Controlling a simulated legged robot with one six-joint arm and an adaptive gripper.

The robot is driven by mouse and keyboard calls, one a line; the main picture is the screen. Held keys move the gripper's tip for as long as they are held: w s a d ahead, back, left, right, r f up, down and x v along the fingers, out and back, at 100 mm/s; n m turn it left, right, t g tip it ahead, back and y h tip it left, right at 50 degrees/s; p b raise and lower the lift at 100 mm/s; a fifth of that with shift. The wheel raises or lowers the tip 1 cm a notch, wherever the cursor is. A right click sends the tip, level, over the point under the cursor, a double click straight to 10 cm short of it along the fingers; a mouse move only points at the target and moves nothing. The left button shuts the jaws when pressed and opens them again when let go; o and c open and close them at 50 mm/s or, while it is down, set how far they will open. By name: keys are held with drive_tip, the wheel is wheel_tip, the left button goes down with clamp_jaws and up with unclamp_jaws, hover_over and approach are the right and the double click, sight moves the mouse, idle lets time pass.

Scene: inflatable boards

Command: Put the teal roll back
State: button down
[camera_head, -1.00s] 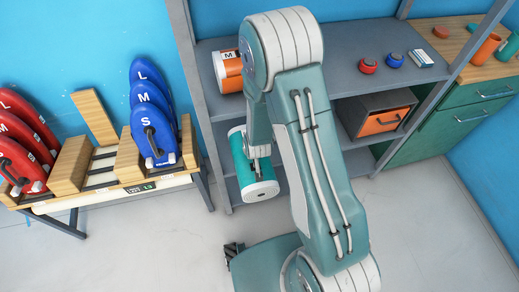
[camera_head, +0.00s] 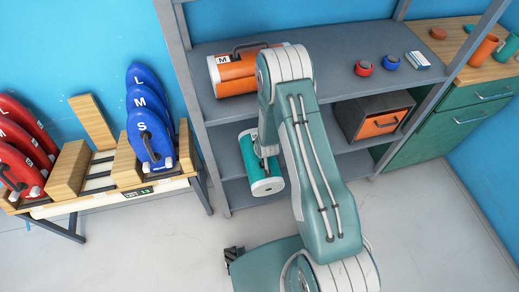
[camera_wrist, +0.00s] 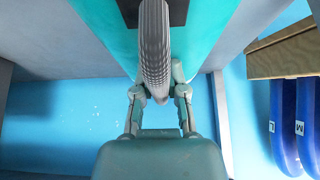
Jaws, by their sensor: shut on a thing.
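The teal roll (camera_head: 264,178) has pale ends and is at the left part of the grey shelf unit, at the height of its lower shelves. My gripper (camera_head: 266,152) is shut on the roll's handle, partly hidden by my arm. In the wrist view my gripper (camera_wrist: 158,98) closes around the ribbed grey handle (camera_wrist: 154,45), with the teal roll (camera_wrist: 210,22) beyond it. I cannot tell whether the roll touches a shelf.
An orange roll marked M (camera_head: 235,75) lies on the upper shelf (camera_head: 325,80). A grey box with an orange front (camera_head: 380,121) stands lower right. Blue boards (camera_head: 150,140) and red boards (camera_head: 20,165) stand in a wooden rack (camera_head: 72,170) at left. The floor in front is clear.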

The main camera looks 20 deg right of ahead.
drive_tip(key=c, duration=0.7)
unclamp_jaws()
drive_tip(key=shift+a, duration=0.3)
drive_tip(key=shift+d, duration=0.1)
